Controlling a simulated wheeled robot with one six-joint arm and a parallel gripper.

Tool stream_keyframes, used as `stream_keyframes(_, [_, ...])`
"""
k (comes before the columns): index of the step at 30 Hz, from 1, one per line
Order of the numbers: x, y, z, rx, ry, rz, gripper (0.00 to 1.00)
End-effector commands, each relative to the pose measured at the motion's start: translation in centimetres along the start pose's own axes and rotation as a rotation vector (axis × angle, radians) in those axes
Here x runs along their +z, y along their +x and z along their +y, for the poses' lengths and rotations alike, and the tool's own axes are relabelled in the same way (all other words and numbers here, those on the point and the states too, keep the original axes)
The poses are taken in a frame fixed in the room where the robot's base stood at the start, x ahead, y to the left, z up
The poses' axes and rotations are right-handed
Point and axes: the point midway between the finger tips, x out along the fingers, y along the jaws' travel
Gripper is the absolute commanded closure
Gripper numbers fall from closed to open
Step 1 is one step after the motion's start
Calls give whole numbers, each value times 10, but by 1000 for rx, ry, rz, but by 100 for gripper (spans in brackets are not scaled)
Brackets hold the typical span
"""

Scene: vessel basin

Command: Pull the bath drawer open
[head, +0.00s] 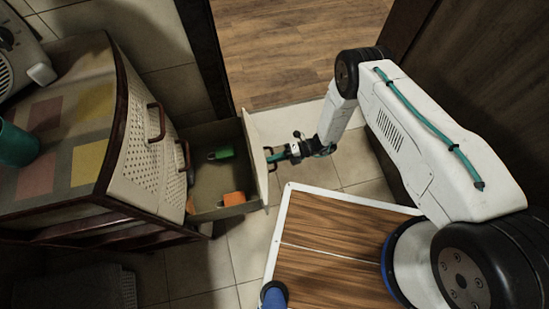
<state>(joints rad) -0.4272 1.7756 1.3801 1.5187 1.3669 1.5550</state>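The bath drawer (254,160) stands pulled out to the right from the cabinet (115,130), with its inside showing from above. A green item (222,153) and an orange item (234,198) lie in it. The fingers overlap the handle in this view. They are too small here to tell whether they are shut on it or just around it.
Two more dark handles (157,122) sit on the cabinet's perforated fronts. A teal cup (16,145) and a white appliance (18,55) are on the cabinet top. A dark wall (480,70) is at the right. Tiled floor (355,160) lies clear around the drawer.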

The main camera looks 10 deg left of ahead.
Motion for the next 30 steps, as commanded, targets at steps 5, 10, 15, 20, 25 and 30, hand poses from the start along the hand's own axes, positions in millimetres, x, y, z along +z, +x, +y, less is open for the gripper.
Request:
stream_keyframes(5, [0,-1,0,0,1,-1,74])
stream_keyframes(10, [0,-2,0,0,1,-2,74])
stream_keyframes(15, [1,-21,0,0,1,-6,74])
stream_keyframes(20, [1,-50,0,0,1,-6,74])
stream_keyframes(25, [0,-72,0,0,1,-5,74])
stream_keyframes(30, [0,-79,0,0,1,-1,74])
